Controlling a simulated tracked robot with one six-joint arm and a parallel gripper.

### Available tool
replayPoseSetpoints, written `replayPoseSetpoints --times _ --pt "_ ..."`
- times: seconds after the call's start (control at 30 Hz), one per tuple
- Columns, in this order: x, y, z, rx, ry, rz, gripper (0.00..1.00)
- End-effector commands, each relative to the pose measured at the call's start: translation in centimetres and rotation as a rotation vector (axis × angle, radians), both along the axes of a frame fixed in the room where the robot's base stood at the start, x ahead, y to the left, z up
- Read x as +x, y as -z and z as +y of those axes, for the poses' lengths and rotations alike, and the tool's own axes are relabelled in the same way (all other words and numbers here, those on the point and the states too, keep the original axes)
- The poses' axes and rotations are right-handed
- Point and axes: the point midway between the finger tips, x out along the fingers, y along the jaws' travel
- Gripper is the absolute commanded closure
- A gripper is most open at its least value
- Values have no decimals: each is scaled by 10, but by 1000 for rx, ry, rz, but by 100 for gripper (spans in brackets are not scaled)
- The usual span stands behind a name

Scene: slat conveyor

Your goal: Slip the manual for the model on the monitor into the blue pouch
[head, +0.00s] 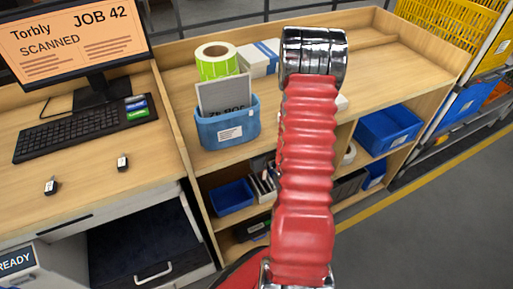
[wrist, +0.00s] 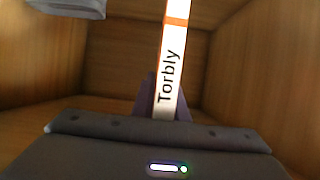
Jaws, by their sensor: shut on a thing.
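The monitor (head: 75,42) shows "Torbly", "JOB 42" and "SCANNED". The blue pouch (head: 213,134) stands open on the desk top at the centre left of the head view, with a grey "JOB 42" sheet (head: 224,94) standing upside down in it. In the wrist view my gripper (wrist: 168,103) is shut on a slim manual (wrist: 172,62), white with an orange band and "Torbly" on its spine. The manual stands almost upright, leaning slightly, inside a wooden compartment. In the head view my red arm hides the gripper and the manual.
A green label roll (head: 217,62) and a white-blue box (head: 260,57) stand behind the pouch. Below are shelf compartments with a blue bin (head: 231,197) and several upright books (head: 263,187). In the wrist view wooden walls (wrist: 240,60) enclose the gripper, and a grey object (wrist: 68,8) is at top left.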

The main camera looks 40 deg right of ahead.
Motion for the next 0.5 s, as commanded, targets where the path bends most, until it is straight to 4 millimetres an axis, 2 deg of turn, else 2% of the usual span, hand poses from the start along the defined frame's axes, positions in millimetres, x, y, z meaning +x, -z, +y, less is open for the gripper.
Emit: replayPoseSetpoints --times 0.17,0.5 --pt "0 -7 0 -1 0 0 100" --pt "0 -7 0 0 0 0 100"
